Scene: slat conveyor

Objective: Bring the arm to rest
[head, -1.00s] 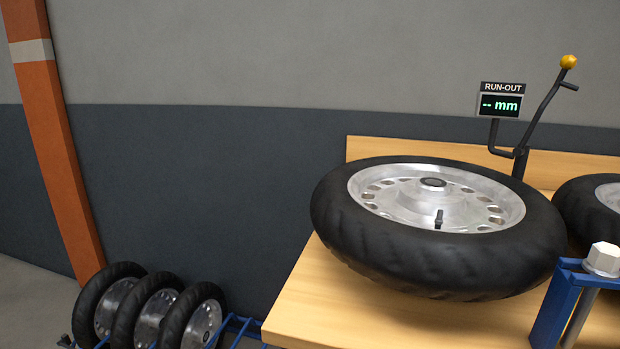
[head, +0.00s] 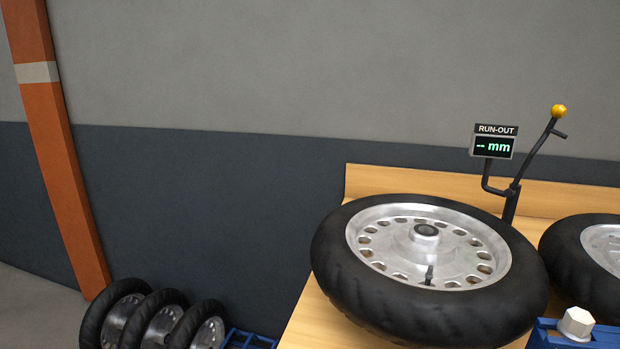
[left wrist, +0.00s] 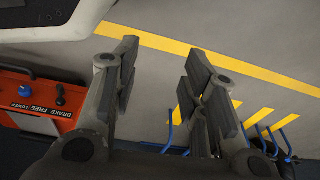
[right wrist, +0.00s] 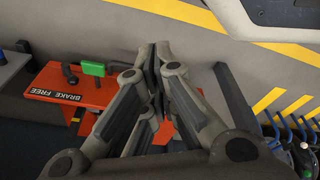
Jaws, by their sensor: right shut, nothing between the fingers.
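My left gripper (left wrist: 158,85) shows in the left wrist view, its two fingers spread wide apart with grey floor between them. It is open and empty. My right gripper (right wrist: 157,60) shows in the right wrist view with its fingertips together; it is shut with nothing between the fingers. Neither gripper shows in the head view.
Several wheels (head: 110,318) stand in a rack at lower left. An orange brake panel (left wrist: 62,118) is left in the left wrist view. Yellow lines (left wrist: 265,78) mark the floor.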

